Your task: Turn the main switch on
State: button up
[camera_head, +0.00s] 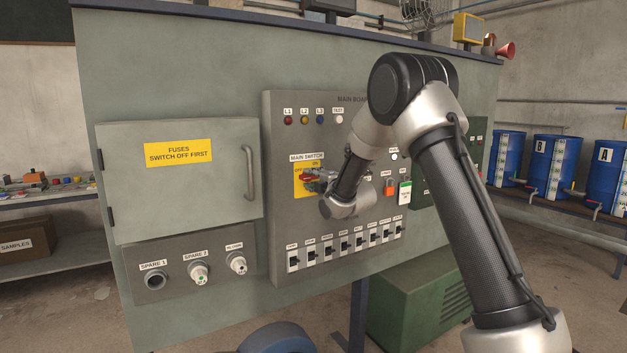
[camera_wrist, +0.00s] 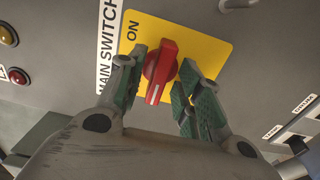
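The main switch is a red knob (camera_wrist: 160,68) on a yellow plate (camera_wrist: 212,45), below a MAIN SWITCH label (camera_head: 306,157) in the head view. The knob's white mark points toward the bottom of the wrist view, away from the ON print (camera_wrist: 132,31); in the head view this is the left side, where OFF is printed. My gripper (camera_wrist: 163,63) is open, with its green-padded fingers on either side of the knob. Narrow gaps seem to show between pads and knob; contact is hard to tell. In the head view, my gripper (camera_head: 312,180) partly covers the knob and plate.
A row of breakers (camera_head: 345,244) sits below the switch, and lamps (camera_head: 305,120) above it. A fuse box door (camera_head: 180,190) with a handle stands out to the left. An orange padlock (camera_head: 389,187) and a tag (camera_head: 404,194) hang to the right.

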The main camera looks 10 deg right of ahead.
grip_shut()
jog(key=shift+m, duration=0.3)
jog(key=m, duration=0.3)
jog(key=shift+m, duration=0.3)
jog(key=m, duration=0.3)
jog(key=shift+m, duration=0.3)
jog(key=m, duration=0.5)
jog(key=shift+f, duration=0.1)
jog(key=m, duration=0.5)
